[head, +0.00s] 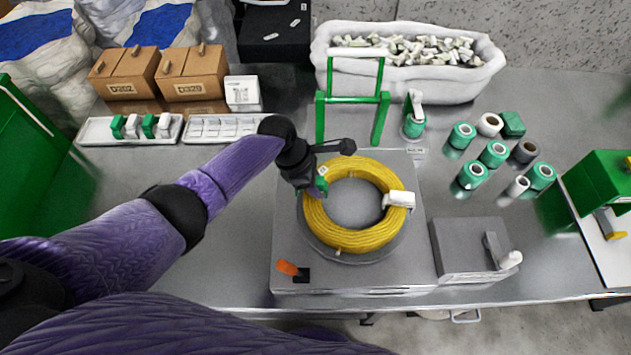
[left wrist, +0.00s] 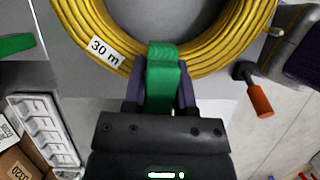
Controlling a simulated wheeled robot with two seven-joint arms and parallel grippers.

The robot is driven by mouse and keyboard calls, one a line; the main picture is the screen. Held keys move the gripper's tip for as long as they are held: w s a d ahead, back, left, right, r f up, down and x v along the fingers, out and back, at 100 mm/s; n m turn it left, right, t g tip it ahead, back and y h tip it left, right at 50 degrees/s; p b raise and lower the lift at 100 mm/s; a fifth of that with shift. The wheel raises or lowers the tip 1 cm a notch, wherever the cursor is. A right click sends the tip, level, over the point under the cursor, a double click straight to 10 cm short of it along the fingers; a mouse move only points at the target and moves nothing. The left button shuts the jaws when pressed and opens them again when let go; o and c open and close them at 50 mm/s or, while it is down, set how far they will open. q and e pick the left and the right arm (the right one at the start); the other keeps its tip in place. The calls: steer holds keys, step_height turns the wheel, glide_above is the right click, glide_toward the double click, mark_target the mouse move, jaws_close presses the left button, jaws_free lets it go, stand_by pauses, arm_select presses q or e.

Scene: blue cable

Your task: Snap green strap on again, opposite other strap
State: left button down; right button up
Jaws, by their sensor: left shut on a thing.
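A coil of yellow cable (head: 365,238) lies on a round grey plate on a grey platform. A white strap (head: 399,199) sits across the coil's right side. My left gripper (head: 320,186) is at the coil's left side, opposite the white strap. It is shut on a green strap (left wrist: 163,80), whose far end reaches over the edge of the cable in the left wrist view. Whether the strap is closed around the cable is hidden. A "30 m" label (left wrist: 105,49) is on the coil beside the strap. My right gripper is not in view.
An orange-handled lever (head: 287,267) stands at the platform's front left. A green frame (head: 352,99) is behind the coil. A white tray (head: 130,129) holds green and white straps. Several tape rolls (head: 472,174) stand right. A bin of white pieces (head: 409,85) is behind.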

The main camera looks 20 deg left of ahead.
arm_select(q)
steer(key=shift+f, duration=0.35)
stand_by(0.5)
steer(key=c, duration=0.7)
jaws_free()
steer(key=shift+c, duration=0.2)
steer(key=shift+o, duration=0.3)
steer(key=o, duration=0.5)
step_height(320, 180, up, 7)
steer(key=p, duration=0.7)
steer(key=shift+r, duration=0.15)
